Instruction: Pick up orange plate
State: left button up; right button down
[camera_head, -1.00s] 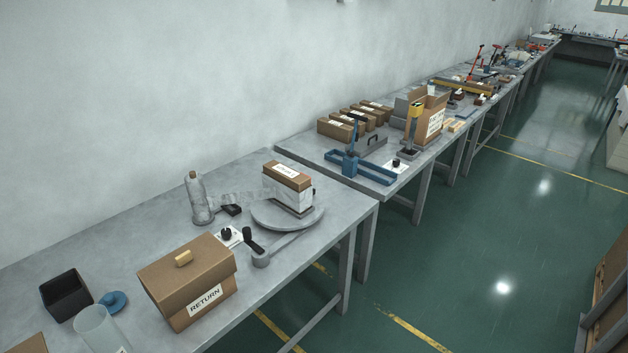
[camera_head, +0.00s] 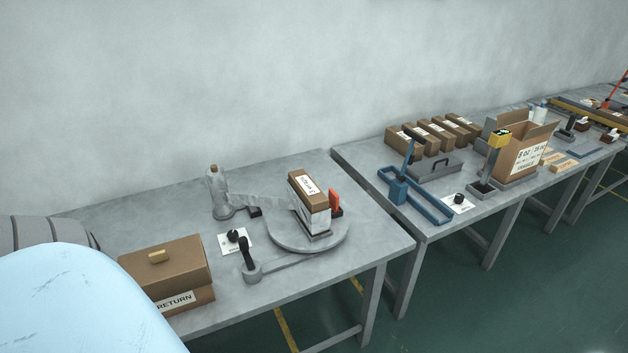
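An orange plate (camera_head: 334,201) stands upright on the near table, at the right side of a round grey turntable. It is small and partly hidden behind a white and brown box (camera_head: 311,205) on the turntable (camera_head: 290,235). Its lower edge sits by a dark holder. Neither gripper is in view. A large pale blue rounded shape (camera_head: 75,300) and a ribbed grey part, which look like my own arm, fill the lower left corner.
A brown RETURN box (camera_head: 166,271) stands at the table's left. A lever (camera_head: 247,257) and a grey bottle-like post (camera_head: 217,192) stand by the turntable. A second table to the right holds a blue frame (camera_head: 415,198) and several brown boxes. Green floor lies in front.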

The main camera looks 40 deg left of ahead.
aim_at(334, 198)
jog(key=i+l+u, duration=0.1)
jog(key=u, duration=1.25)
jog(key=i+l+u, duration=0.15)
jog(key=l+u, duration=0.15)
jog(key=i+l+u, duration=0.1)
jog(key=l+u, duration=0.55)
jog(key=i, duration=0.05)
